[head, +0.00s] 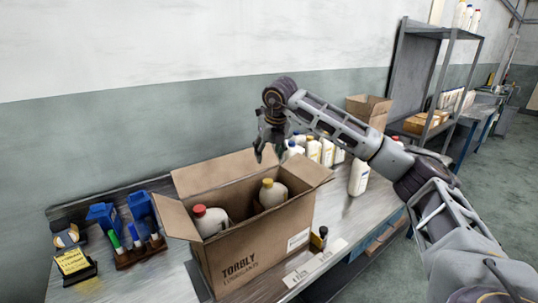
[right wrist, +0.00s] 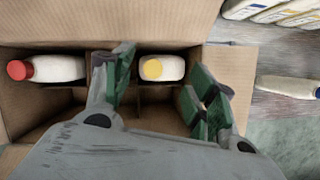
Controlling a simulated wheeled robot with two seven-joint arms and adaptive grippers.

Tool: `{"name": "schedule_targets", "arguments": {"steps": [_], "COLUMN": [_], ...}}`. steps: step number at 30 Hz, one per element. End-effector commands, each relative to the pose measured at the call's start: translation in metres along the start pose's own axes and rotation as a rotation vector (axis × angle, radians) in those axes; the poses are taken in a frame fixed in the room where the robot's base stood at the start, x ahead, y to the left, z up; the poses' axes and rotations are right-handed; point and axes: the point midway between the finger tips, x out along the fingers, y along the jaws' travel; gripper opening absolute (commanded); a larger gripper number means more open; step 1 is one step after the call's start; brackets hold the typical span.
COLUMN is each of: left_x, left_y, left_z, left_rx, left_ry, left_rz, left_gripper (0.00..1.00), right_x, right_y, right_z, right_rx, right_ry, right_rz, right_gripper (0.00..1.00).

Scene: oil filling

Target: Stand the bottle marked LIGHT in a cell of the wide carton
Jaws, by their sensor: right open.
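The wide carton (head: 255,250), marked TORBLY, stands open on the bench with its flaps spread. Inside, a bottle with a red cap (head: 210,221) is at the left and a bottle with a yellow cap (head: 272,193) at the right, both upright in separate cells. My right gripper (head: 268,152) is open above the carton. In the right wrist view its fingers are spread, with the yellow-capped bottle (right wrist: 161,68) showing between them, apart from them. The red-capped bottle (right wrist: 46,69) is farther left. I cannot read LIGHT on any bottle. My left gripper is out of view.
Several white bottles (head: 313,150) stand behind the carton, and one white bottle (head: 359,177) stands apart to the right.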

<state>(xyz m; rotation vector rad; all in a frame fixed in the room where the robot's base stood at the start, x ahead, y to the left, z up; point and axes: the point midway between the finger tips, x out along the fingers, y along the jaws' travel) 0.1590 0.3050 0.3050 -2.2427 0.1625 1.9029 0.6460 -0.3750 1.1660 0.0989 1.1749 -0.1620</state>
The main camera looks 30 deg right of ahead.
Motion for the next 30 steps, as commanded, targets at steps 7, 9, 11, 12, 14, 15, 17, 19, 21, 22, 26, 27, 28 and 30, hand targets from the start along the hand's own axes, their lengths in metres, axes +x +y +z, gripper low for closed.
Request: {"name": "schedule_targets", "arguments": {"steps": [7,9,11,12,14,15,17,19,21,22,26,27,28,30], "left_x": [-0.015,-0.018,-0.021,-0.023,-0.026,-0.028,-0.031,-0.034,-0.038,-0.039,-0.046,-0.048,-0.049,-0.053], "left_y": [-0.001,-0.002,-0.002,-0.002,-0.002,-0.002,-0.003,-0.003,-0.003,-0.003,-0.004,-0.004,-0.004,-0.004], "left_z": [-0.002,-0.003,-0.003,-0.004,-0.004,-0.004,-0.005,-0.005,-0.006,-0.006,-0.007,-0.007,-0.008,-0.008], "left_rx": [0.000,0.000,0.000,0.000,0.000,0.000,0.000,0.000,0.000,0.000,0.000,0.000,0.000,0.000], "left_ry": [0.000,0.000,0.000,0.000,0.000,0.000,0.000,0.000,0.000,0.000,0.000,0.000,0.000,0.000], "left_rz": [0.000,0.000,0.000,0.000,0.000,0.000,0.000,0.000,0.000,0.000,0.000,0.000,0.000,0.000], "left_gripper": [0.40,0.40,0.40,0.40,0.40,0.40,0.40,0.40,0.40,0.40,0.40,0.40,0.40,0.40], "right_x": [-0.020,-0.025,-0.029,-0.032,-0.036,-0.039,-0.043,-0.048,-0.052,-0.054,-0.063,-0.066,-0.068,-0.072], "right_y": [0.000,0.000,0.000,0.000,0.000,0.000,0.000,0.000,0.000,0.000,-0.001,-0.001,-0.001,-0.001], "right_z": [0.009,0.011,0.012,0.013,0.015,0.016,0.018,0.020,0.022,0.023,0.026,0.027,0.028,0.030], "right_rx": [0.000,0.000,0.001,0.001,0.001,0.001,0.001,0.001,0.001,0.001,0.001,0.001,0.001,0.001], "right_ry": [-0.001,-0.001,-0.001,-0.001,0.000,0.000,-0.001,0.000,0.000,0.000,-0.001,-0.001,-0.001,-0.001], "right_rz": [0.001,0.001,0.001,0.001,0.001,0.001,0.001,0.001,0.001,0.001,0.001,0.001,0.001,0.001], "right_gripper": [0.57,0.57,0.57,0.57,0.57,0.57,0.57,0.57,0.57,0.57,0.57,0.57,0.57,0.57]}}
